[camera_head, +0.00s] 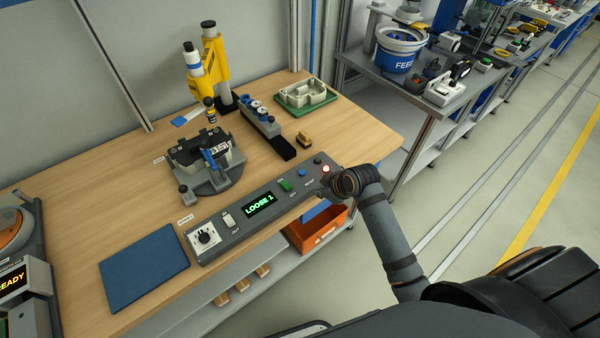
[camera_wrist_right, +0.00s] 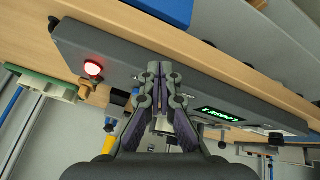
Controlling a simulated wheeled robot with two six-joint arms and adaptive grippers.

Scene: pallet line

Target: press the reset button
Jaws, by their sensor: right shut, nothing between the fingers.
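The grey control panel (camera_head: 232,225) lies along the front edge of the wooden bench. It carries a blue button (camera_head: 302,172), a green switch (camera_head: 286,185), and a red-white lit button (camera_head: 325,169) at its right end. The lit button also shows in the wrist view (camera_wrist_right: 93,68). The labels are too small to read, so I cannot tell which is the reset button. My right gripper (camera_wrist_right: 160,68) is shut and empty over the panel, between the lit button and the display. In the head view, it (camera_head: 326,183) is beside the lit button. Contact cannot be told. My left gripper is out of view.
The display (camera_head: 260,204) reads LOOSE 1. A knob (camera_head: 204,237) and white switch (camera_head: 229,219) sit left of it. An orange bin (camera_head: 318,230) is below the bench edge. A fixture (camera_head: 208,160) and a blue mat (camera_head: 143,267) lie on the bench.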

